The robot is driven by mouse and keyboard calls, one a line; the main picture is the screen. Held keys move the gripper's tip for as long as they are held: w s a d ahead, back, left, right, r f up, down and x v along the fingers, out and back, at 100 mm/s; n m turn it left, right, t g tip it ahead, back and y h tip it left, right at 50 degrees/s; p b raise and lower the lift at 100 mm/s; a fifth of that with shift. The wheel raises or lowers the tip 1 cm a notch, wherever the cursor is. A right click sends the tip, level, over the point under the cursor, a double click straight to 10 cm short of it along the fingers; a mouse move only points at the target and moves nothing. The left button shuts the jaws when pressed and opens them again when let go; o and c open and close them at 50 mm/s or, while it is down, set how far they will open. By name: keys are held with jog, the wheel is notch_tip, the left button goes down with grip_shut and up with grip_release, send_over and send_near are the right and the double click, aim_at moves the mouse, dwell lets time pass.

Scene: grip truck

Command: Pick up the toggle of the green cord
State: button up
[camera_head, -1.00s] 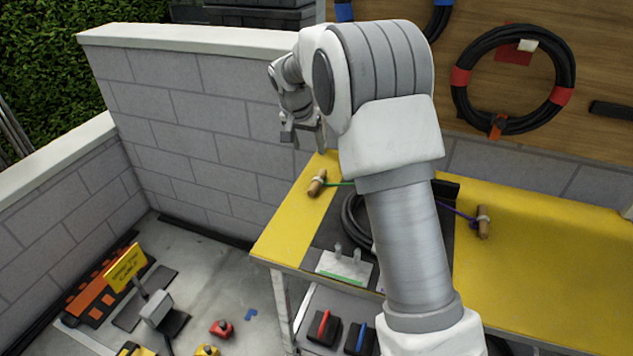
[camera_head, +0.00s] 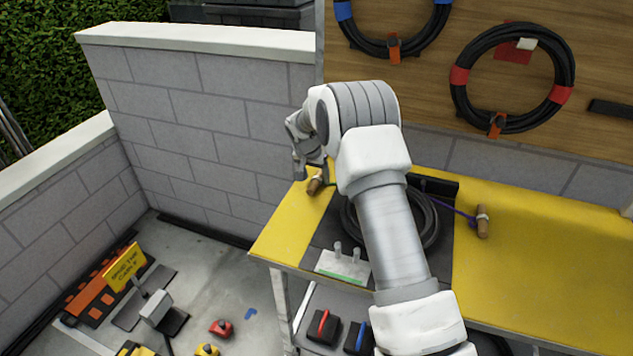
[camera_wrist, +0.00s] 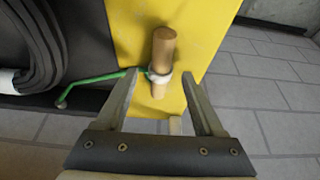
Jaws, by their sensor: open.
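The toggle (camera_wrist: 161,62) is a brown wooden peg with a white wrap, tied to the end of the green cord (camera_wrist: 97,79). It lies on the yellow table top, and it also shows in the head view (camera_head: 315,184). My gripper (camera_wrist: 165,75) is open and empty in the wrist view. Its two fingers point toward the toggle, with the toggle's near end between their tips in the picture. I cannot tell how much height separates them.
A black coiled cable (camera_head: 430,222) lies on the dark mat right of the toggle. A second toggle (camera_head: 483,222) on a purple cord lies farther right. A block wall (camera_head: 215,120) stands behind and left of the table (camera_head: 560,270).

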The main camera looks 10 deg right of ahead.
aim_at(318, 174)
jog(key=shift+w+d+f, duration=0.1)
jog(key=shift+w+f, duration=0.15)
jog(key=shift+f, duration=0.25)
grip_shut()
jog(key=shift+r, duration=0.1)
jog(key=shift+r, duration=0.65)
notch_tip(318, 174, up, 3)
jog(key=shift+f, duration=0.1)
jog(key=s+d+r, duration=0.6)
jog(key=d, duration=0.4)
jog(key=shift+b, duration=0.45)
